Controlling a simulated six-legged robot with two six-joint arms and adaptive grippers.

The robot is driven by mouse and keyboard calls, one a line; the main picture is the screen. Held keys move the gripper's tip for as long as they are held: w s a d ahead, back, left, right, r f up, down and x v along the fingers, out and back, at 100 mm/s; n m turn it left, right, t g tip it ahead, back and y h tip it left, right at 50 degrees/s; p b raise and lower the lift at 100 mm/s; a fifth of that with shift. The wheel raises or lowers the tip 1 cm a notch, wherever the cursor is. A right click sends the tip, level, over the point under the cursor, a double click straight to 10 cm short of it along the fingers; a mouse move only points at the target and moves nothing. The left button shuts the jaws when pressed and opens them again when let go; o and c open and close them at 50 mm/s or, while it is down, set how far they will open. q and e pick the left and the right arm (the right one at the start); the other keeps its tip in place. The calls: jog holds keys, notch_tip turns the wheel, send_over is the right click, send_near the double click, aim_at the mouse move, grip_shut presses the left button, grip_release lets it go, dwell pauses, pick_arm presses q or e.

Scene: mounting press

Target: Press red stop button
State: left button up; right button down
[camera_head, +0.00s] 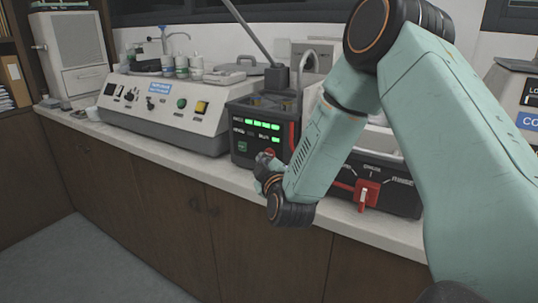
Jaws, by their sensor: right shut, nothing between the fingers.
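The mounting press (236,124) is a dark box with a red edge and lit green displays, standing on the counter. A green button (243,147) shows low on the left of its front panel. A small patch of red (270,152) shows to the right of it, at the top of my right gripper; I take it to be the red stop button, mostly hidden. My right gripper (263,167) is shut and empty, right in front of the panel's lower right. I cannot tell whether it touches the button. My left gripper is not in view.
A grey machine (165,112) with green and yellow buttons stands to the left. A dark unit with a red switch (366,194) is to the right, partly behind my right arm. The counter's front edge (200,174) runs below. The floor (85,265) at lower left is clear.

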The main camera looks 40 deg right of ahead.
jog(key=shift+d, duration=0.15)
jog(key=shift+w+d+p, duration=0.15)
jog(key=shift+d+p, duration=0.15)
jog(key=shift+p, duration=0.15)
jog(key=shift+w+d+p, duration=0.15)
jog(key=shift+d+p, duration=0.15)
jog(key=shift+d, duration=0.05)
dwell(0.8)
jog(key=shift+a, duration=0.2)
jog(key=shift+s+a, duration=0.3)
jog(key=shift+a, duration=0.3)
jog(key=shift+s+a, duration=0.1)
jog(key=shift+a, duration=0.15)
jog(key=shift+s+a, duration=0.3)
jog(key=shift+a, duration=0.4)
jog(key=shift+s+a, duration=0.25)
jog(key=shift+a, duration=0.4)
jog(key=shift+s+a, duration=0.3)
jog(key=shift+a, duration=0.4)
